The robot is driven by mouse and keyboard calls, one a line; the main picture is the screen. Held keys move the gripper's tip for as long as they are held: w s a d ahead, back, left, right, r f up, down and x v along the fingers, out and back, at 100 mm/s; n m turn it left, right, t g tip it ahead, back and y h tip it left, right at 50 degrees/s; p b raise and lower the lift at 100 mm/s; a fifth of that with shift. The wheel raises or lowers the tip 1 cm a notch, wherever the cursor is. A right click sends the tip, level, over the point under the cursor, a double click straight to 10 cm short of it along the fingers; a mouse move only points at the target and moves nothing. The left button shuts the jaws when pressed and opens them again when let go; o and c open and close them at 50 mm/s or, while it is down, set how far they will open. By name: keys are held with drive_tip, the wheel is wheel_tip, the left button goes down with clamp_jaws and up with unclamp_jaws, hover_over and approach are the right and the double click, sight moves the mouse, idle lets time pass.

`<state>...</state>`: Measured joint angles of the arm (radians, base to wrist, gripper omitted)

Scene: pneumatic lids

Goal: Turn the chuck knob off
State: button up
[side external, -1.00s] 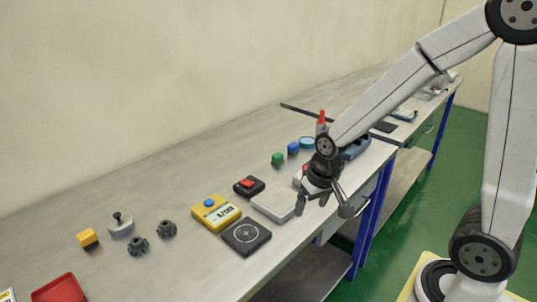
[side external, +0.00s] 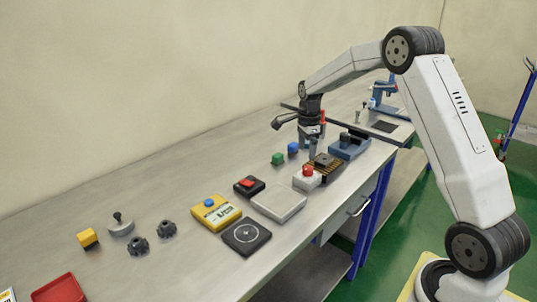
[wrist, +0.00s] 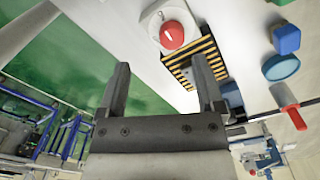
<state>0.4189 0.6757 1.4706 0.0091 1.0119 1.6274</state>
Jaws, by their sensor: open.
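My gripper (side external: 308,146) is open and empty, above the far part of the bench. In the wrist view its two fingers (wrist: 160,65) stand apart. A yellow-and-black striped plate (side external: 325,168) carries a dark raised part (side external: 324,159), which may be the chuck knob; I cannot tell its setting. The gripper is beside it in the side view. In the wrist view the striped plate (wrist: 207,48) shows partly behind the right finger, and its raised part is not clearly visible.
A blue device (side external: 348,145) is behind. Green (side external: 278,159) and blue (side external: 293,148) blocks lie left, with a red-handled tool (wrist: 286,96).

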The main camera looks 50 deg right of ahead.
sight(308, 168)
drive_tip(key=shift+w+d+f+m, duration=0.1)
drive_tip(key=shift+w+d+m, duration=0.05)
drive_tip(key=shift+d+m, duration=0.45)
drive_tip(key=shift+w+d+f+m, duration=0.1)
drive_tip(key=shift+d+m, duration=0.4)
drive_tip(key=shift+d, duration=0.15)
drive_tip(key=shift+s+a+f, duration=0.1)
drive_tip(key=shift+a+f, duration=0.05)
drive_tip(key=shift+f, duration=3.7)
drive_tip(key=shift+c, duration=0.2)
clamp_jaws()
